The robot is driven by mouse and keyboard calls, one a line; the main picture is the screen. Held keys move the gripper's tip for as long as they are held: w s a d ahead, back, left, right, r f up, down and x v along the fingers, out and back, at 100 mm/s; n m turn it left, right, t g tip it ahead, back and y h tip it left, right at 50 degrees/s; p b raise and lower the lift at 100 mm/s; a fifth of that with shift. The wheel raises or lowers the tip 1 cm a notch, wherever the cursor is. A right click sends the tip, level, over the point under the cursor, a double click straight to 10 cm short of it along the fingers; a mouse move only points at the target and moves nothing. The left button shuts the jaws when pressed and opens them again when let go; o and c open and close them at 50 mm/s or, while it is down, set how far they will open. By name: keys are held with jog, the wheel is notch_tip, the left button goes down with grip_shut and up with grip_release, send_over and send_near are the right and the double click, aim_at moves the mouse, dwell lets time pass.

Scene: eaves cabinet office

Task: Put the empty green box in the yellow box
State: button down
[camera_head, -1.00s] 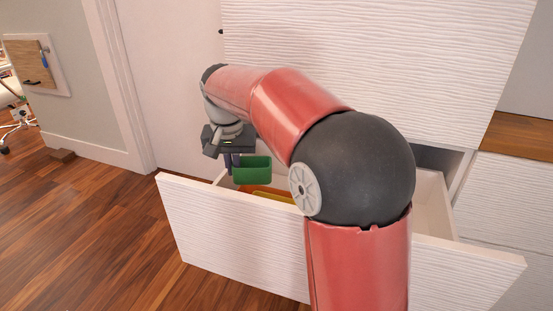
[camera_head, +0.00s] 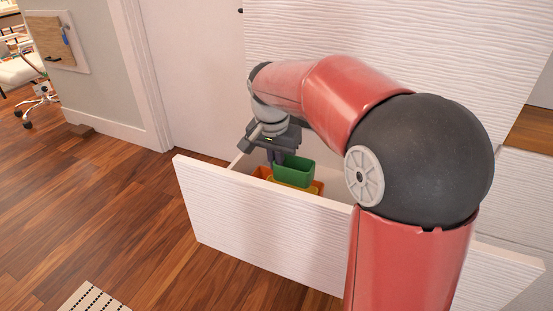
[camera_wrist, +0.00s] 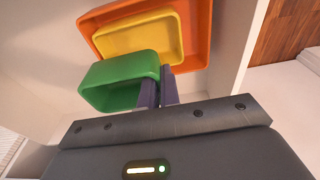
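The green box (camera_head: 293,172) looks empty and hangs from my gripper (camera_head: 277,158), above the open drawer. In the wrist view the fingers (camera_wrist: 159,90) are closed on one side wall of the green box (camera_wrist: 118,70). The yellow box (camera_wrist: 143,38) sits inside an orange box (camera_wrist: 197,28). The green box overlaps the near left part of the yellow box in the wrist view. In the head view the yellow box (camera_head: 300,188) shows as a strip just below the green box. The height gap between them is hard to judge.
The orange and yellow boxes stand in a pulled-out white drawer, whose front panel (camera_head: 255,225) rises between them and the head camera. Drawer walls lie close around the boxes. A white cabinet front (camera_head: 400,45) rises behind. Wooden floor (camera_head: 110,210) is open at left.

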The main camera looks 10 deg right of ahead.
jog(key=shift+f+b, duration=2.95)
jog(key=shift+f, duration=1.45)
jog(key=c, duration=1.6)
grip_release()
jog(key=shift+o, duration=0.2)
jog(key=shift+r, duration=0.1)
jog(key=r, duration=0.2)
jog(key=r+p, duration=0.1)
jog(key=r, duration=0.2)
jog(key=s+r, duration=0.1)
jog(key=r, duration=0.1)
jog(key=shift+a+r, duration=0.3)
jog(key=shift+a, duration=0.1)
